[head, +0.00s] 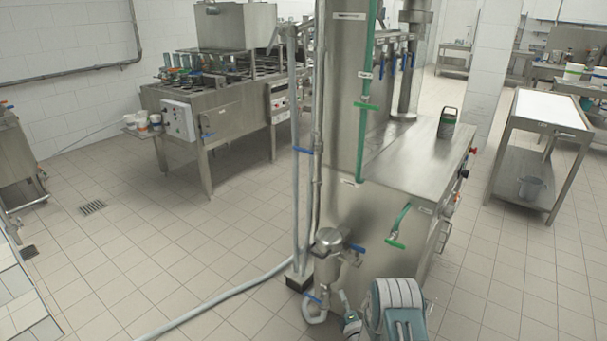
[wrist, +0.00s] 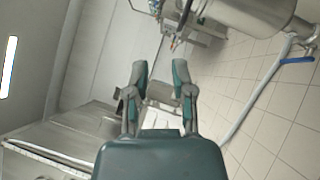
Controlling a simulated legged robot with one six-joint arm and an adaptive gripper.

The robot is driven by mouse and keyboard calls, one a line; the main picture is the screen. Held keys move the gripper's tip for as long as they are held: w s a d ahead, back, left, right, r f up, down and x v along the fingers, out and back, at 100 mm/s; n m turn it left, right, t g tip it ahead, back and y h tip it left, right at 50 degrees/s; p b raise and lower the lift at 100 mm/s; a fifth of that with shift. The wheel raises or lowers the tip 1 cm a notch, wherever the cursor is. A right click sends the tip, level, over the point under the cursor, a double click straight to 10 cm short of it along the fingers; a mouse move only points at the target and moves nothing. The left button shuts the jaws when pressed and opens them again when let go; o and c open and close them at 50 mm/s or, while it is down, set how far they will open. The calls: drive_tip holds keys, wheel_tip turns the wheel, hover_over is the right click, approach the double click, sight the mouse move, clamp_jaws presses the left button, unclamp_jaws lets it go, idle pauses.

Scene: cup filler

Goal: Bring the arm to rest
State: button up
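My gripper (wrist: 160,78) shows in the wrist view with its two teal and grey fingers spread apart. Nothing is between the fingertips, so it is open and empty. In the wrist view the room appears tilted on its side, with floor tiles and steel equipment beyond the fingers. In the head view part of my arm (head: 397,308) shows at the bottom, right of centre, in front of the steel machine. The fingers cannot be made out in the head view.
A pale hose (head: 225,300) crosses the tiled floor. The cup filler (head: 225,125) stands back left, a side table (head: 540,112) right. Left floor is mostly open.

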drive_tip(key=w+d+r+m+g+h, duration=0.1)
drive_tip(key=w+r+m+g, duration=0.15)
drive_tip(key=r, duration=0.55)
drive_tip(key=w+d+r+m+g+h, duration=0.1)
drive_tip(key=w+r+m, duration=0.2)
drive_tip(key=r, duration=0.5)
drive_tip(key=s+d+r+m+g+h, duration=0.1)
drive_tip(key=s+r+m, duration=0.2)
drive_tip(key=r, duration=0.4)
drive_tip(key=s+r+m+g+h, duration=0.1)
drive_tip(key=s+r+m+g, duration=0.2)
drive_tip(key=r, duration=0.4)
drive_tip(key=s+r+m+g+h, duration=0.1)
drive_tip(key=s+r+m, duration=0.25)
drive_tip(key=s, duration=0.45)
drive_tip(key=s+r+m+g+h, duration=0.1)
drive_tip(key=s+r+m, duration=0.2)
drive_tip(key=s+r, duration=0.35)
drive_tip(key=s+f+m+g, duration=0.1)
drive_tip(key=s+m+g, duration=0.3)
drive_tip(key=s, duration=2)
drive_tip(key=shift+s+f+m+g+y, duration=0.2)
drive_tip(key=shift+s+m+g+y, duration=0.15)
drive_tip(key=shift+m, duration=0.85)
drive_tip(key=shift+w, duration=0.1)
